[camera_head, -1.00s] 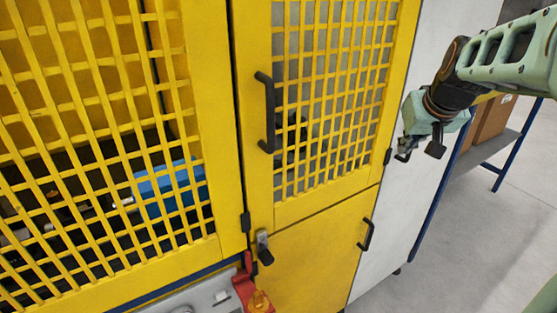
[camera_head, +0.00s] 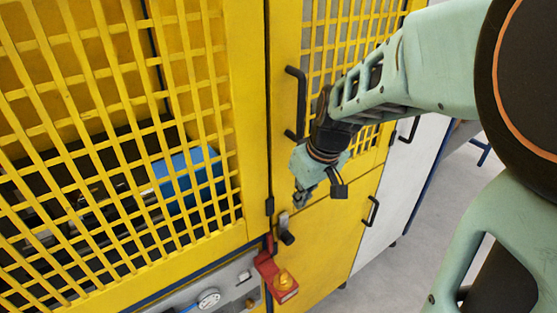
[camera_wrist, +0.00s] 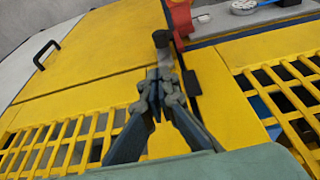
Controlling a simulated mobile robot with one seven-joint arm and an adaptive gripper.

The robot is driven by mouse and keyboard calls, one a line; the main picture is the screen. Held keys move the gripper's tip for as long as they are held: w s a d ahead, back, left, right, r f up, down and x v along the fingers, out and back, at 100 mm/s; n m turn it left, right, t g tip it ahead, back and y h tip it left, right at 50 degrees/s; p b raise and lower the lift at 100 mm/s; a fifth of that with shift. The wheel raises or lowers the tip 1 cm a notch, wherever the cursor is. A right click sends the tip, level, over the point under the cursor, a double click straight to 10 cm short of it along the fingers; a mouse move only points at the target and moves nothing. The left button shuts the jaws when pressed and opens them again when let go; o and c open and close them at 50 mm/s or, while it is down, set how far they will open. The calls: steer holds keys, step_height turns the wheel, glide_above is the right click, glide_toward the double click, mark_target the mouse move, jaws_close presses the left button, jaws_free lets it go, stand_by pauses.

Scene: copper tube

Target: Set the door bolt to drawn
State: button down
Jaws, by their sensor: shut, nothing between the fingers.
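The door bolt (camera_head: 285,228), a small grey plate with a dark knob, sits on the yellow door near its left edge, below the mesh window. In the wrist view the bolt (camera_wrist: 161,42) shows just beyond the fingertips, its dark knob at the far end. My gripper (camera_head: 301,197) is shut and empty, just above the bolt in the head view. In the wrist view my gripper (camera_wrist: 158,98) points at the bolt, and its fingertips overlap the near end of the plate. I cannot tell whether they touch it.
A red bracket with a yellow knob (camera_head: 275,276) sits just below the bolt. A dark upper door handle (camera_head: 296,103) stands near my wrist, and a lower handle (camera_head: 371,210) is to the right. A gauge (camera_head: 208,298) is at lower left. Yellow mesh (camera_head: 120,150) covers the left side.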

steer(key=shift+s+a+f, duration=0.1)
steer(key=shift+s+a, duration=0.1)
steer(key=shift+a, duration=0.05)
steer(key=shift+f, duration=0.1)
steer(key=b, duration=0.8)
glide_above(290, 239)
steer(key=f, duration=1.1)
steer(key=shift+w+f, duration=0.3)
steer(key=shift+f+b, duration=0.3)
steer(key=shift+f, duration=0.6)
steer(key=shift+f, duration=0.1)
step_height(290, 239, down, 5)
steer(key=b, duration=0.5)
steer(key=shift+s, duration=0.1)
